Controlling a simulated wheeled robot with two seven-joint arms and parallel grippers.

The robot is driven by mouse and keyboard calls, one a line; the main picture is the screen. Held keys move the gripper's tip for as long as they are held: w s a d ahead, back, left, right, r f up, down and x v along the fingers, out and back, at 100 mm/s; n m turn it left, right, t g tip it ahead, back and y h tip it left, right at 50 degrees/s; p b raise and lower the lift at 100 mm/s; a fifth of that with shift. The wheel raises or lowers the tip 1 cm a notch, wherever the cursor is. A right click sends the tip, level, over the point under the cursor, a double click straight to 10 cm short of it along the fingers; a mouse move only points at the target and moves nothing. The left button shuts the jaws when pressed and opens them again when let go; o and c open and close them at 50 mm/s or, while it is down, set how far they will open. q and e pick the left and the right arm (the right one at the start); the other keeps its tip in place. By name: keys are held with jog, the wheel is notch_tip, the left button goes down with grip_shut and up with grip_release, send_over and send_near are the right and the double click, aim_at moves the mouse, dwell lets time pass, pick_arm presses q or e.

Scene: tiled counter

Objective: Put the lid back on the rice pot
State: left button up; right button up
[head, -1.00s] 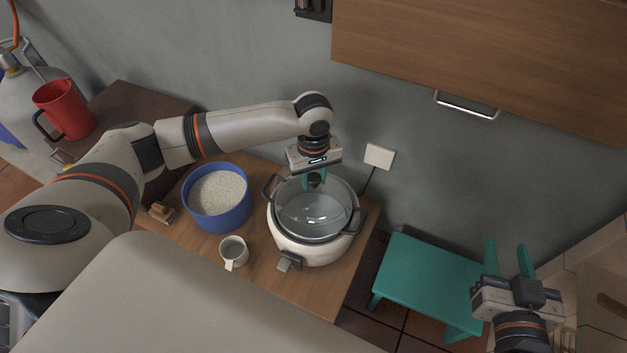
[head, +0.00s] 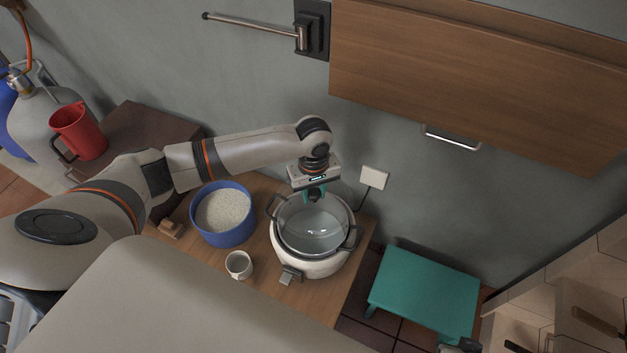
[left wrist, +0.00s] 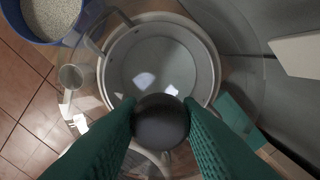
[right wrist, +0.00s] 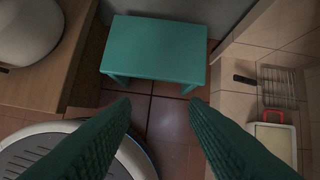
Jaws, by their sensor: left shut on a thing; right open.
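The rice pot (head: 309,265) is a white cooker with dark side handles on the wooden table. My left gripper (head: 314,194) is over the pot, its green fingers shut on the dark round knob (left wrist: 160,122) of the clear glass lid (head: 318,221). The glass spreads wider than the pot's opening in the left wrist view, so the lid seems held above it; the exact gap is hard to tell. My right gripper (right wrist: 160,125) is open and empty, mostly out of the head view, above the floor near the green stool.
A blue pot of rice (head: 223,213) and a white cup (head: 238,265) stand left of the rice pot. A wooden cabinet (head: 480,80) hangs on the wall at right. A green stool (head: 424,293) stands right of the table. A wall socket (head: 374,177) is behind.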

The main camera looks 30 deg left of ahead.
aim_at(313, 204)
pick_arm(q)
jog(key=shift+s+f+p, duration=0.1)
jog(key=shift+p, duration=0.5)
pick_arm(e)
jog(key=s+d+f+g, duration=0.1)
jog(key=s+f+g, duration=0.1)
jog(key=s+f, duration=0.15)
pick_arm(q)
jog(key=shift+f+b, duration=0.35)
jog(key=shift+b, duration=0.1)
jog(key=shift+f+b, duration=0.75)
jog(key=shift+b, duration=0.45)
jog(key=f+b, duration=0.2)
jog(key=b, duration=0.1)
jog(key=shift+f+b, duration=0.2)
jog(key=shift+b, duration=0.15)
jog(key=shift+f, duration=0.9)
pick_arm(e)
notch_tip(313, 204, up, 12)
jog(key=w+t, duration=0.2)
jog(key=t, duration=0.1)
jog(key=shift+w+a, duration=0.3)
jog(key=shift+a, duration=0.15)
